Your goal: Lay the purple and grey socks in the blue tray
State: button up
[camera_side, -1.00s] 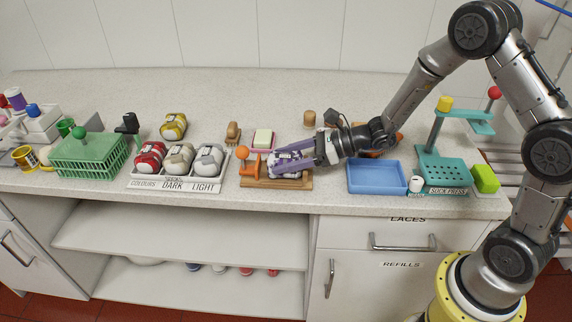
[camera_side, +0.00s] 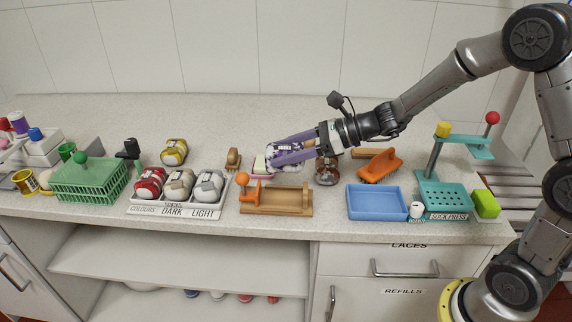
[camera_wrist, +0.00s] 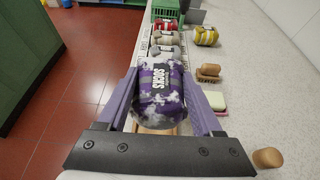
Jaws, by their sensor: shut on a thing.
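The purple and grey socks (camera_wrist: 158,92) are a rolled bundle with a dark "SOCKS" band, seen large in the wrist view. In the side view the bundle (camera_side: 287,148) is partly hidden by the purple fingers. The fingers also show in the wrist view (camera_wrist: 160,100). The blue tray (camera_side: 377,204) is empty and sits on the counter to the right of the washboard, apart from my gripper.
An orange brush (camera_side: 380,165) lies behind the tray. A sorting rack (camera_side: 176,204) holds several rolled socks at left. A soap dish (camera_side: 259,166) stands behind the washboard.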

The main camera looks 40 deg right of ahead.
jog(key=shift+s+a+n+g+y, duration=0.25)
jog(key=shift+s+a+n+g, duration=0.1)
jog(key=shift+s, duration=0.15)
jog(key=shift+s+a+n+g+y, duration=0.25)
jog(key=shift+s+a, duration=0.05)
jog(key=shift+s, duration=0.2)
jog(key=s+d+f+m+t+h, duration=0.1)
jog(key=s+d+f, duration=0.1)
jog(key=s+d, duration=0.55)
jog(key=s+d+f, duration=0.3)
jog(key=s+d, duration=0.3)
jog(key=d, duration=0.3)
jog(key=shift+w+f, duration=0.2)
jog(key=shift+f, duration=2.3)
jog(key=o, duration=1.5)
jog(key=shift+o, duration=0.2)
